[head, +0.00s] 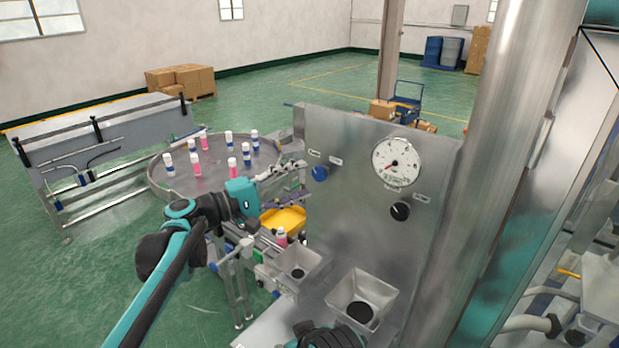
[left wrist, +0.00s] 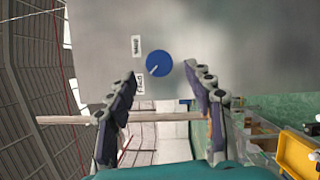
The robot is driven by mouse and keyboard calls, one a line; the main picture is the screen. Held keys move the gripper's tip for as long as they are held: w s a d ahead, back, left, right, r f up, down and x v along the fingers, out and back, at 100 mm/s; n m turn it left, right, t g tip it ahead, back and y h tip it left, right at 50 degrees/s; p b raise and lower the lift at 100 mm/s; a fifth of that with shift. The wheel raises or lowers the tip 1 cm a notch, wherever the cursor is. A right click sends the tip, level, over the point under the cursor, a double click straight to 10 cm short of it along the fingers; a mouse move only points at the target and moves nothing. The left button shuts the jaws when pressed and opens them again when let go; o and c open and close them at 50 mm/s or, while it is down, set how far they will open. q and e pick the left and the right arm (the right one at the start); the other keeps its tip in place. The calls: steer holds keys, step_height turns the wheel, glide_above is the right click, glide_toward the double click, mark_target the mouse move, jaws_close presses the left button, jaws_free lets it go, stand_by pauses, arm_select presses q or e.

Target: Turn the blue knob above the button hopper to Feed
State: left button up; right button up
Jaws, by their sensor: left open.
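The blue knob (head: 320,173) sits on the upright grey metal panel (head: 345,215), with two small white labels above it. In the left wrist view the blue knob (left wrist: 158,63) has a white pointer line slanting to the lower left, toward the lower label (left wrist: 139,82); the other label (left wrist: 138,46) is higher. I cannot read them surely. My left gripper (head: 303,184) is open and empty close to the knob. In the left wrist view its fingers (left wrist: 165,82) stand apart on either side of the knob, not visibly touching it. A small metal hopper (head: 300,262) is below the knob.
A round gauge (head: 396,162) and a black knob (head: 400,211) are farther right on the panel. A second hopper (head: 360,298) stands in front.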

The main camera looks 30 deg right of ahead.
arm_select(q)
steer(key=a, duration=0.8)
steer(key=shift+a+f, duration=0.2)
